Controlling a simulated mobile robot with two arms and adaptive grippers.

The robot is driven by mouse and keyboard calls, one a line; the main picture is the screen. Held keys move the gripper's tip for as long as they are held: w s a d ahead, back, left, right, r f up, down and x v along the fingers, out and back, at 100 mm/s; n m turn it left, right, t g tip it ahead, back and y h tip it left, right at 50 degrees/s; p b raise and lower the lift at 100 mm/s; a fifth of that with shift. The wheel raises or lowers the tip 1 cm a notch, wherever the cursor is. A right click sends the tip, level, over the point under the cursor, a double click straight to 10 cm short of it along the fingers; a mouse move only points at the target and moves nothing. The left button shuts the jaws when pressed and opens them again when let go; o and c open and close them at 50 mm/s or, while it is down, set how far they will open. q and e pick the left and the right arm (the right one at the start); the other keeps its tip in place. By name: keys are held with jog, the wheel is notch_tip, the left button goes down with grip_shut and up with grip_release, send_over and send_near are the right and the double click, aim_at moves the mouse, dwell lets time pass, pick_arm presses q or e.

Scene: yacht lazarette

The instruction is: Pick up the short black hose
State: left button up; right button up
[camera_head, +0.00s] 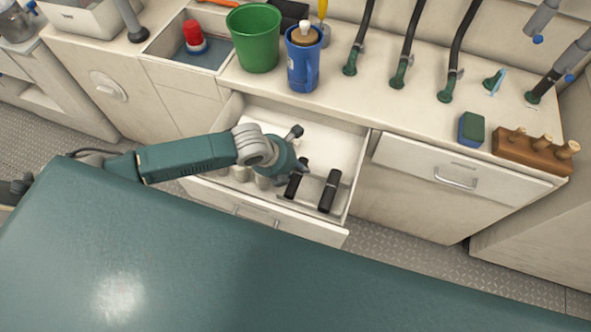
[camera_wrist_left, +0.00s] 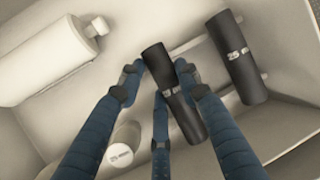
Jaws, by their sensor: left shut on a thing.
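Two black hoses lie in the open drawer. My left gripper (camera_head: 297,168) reaches down into the drawer and is shut on the left one, the short black hose (camera_head: 293,186). In the left wrist view the fingers close around this hose (camera_wrist_left: 172,92), which lies at a slant between them. I cannot tell whether the held hose is clear of the drawer floor. My right gripper is not in view.
The drawer (camera_head: 345,195) has raised walls around the gripper. White containers (camera_wrist_left: 50,62) lie in it left of the hoses. On the counter above stand a green bucket (camera_head: 253,40), a blue jug (camera_head: 302,62), several hoses on fittings, a sponge (camera_head: 471,129) and a wooden block (camera_head: 535,151).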

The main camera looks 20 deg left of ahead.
pick_arm(q)
notch_tip(320, 180, up, 18)
jog(key=shift+r, duration=0.15)
